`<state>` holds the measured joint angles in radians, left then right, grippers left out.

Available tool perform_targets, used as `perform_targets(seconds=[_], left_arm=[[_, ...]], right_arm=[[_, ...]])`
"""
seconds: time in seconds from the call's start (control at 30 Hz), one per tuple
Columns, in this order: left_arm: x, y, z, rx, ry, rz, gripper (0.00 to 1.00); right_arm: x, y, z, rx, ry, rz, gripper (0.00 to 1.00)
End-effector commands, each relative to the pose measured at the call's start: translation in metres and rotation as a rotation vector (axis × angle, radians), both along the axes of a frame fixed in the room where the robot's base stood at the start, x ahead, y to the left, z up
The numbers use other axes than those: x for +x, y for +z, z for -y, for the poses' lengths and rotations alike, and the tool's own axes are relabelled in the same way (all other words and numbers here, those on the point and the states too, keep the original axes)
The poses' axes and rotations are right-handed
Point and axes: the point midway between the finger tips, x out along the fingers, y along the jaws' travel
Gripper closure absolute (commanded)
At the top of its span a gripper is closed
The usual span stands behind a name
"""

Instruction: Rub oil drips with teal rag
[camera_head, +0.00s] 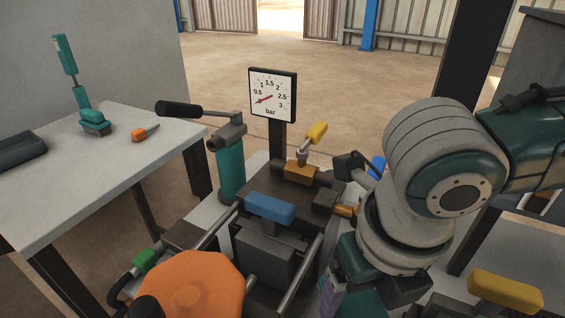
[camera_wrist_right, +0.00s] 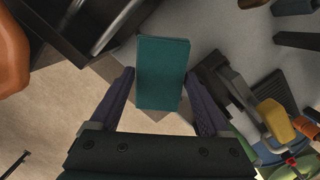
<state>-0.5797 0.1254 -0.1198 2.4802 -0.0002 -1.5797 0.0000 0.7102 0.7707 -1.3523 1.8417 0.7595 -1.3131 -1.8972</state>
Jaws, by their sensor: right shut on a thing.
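The teal rag (camera_wrist_right: 162,73) shows as a flat rectangular teal block in the right wrist view. My right gripper (camera_wrist_right: 159,84) has its two purple fingers on either side of it and is shut on it. In the head view my right gripper (camera_head: 333,296) points down at the right side of the press, close to the bottom edge, and my arm hides much of that area. The rag cannot be told clearly from the teal gripper parts there. I cannot make out any oil drips. My left gripper is not in view.
A pressure gauge (camera_head: 272,95) and teal cylinder (camera_head: 231,170) stand behind. Floor (camera_head: 330,75) is clear behind.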

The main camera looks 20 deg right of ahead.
Motion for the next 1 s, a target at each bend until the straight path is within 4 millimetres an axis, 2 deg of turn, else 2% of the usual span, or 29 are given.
perform_targets(seconds=[0.03, 0.1, 0.3, 0.4, 0.57, 0.83, 0.97, 1.0], left_arm=[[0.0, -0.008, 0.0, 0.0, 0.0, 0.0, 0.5], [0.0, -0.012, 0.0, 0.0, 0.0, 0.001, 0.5], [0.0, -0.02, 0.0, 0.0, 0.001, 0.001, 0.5], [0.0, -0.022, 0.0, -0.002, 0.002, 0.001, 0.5], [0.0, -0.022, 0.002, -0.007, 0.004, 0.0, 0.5], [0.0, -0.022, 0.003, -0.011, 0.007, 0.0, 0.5], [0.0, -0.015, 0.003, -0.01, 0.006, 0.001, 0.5], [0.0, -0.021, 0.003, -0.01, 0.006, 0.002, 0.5]], right_arm=[[-0.008, -0.017, 0.001, -0.001, 0.122, -0.005, 0.82], [-0.016, -0.031, 0.0, 0.0, 0.296, -0.004, 0.82], [-0.034, -0.058, -0.002, -0.001, 0.671, -0.001, 0.82], [-0.039, -0.064, -0.002, -0.001, 0.776, 0.0, 0.82], [-0.042, -0.067, -0.003, -0.002, 0.845, 0.001, 0.82], [-0.042, -0.067, -0.003, -0.002, 0.846, 0.0, 0.82], [-0.042, -0.064, -0.003, 0.0, 0.846, 0.006, 0.82], [-0.042, -0.071, -0.003, 0.001, 0.846, 0.006, 0.82]])
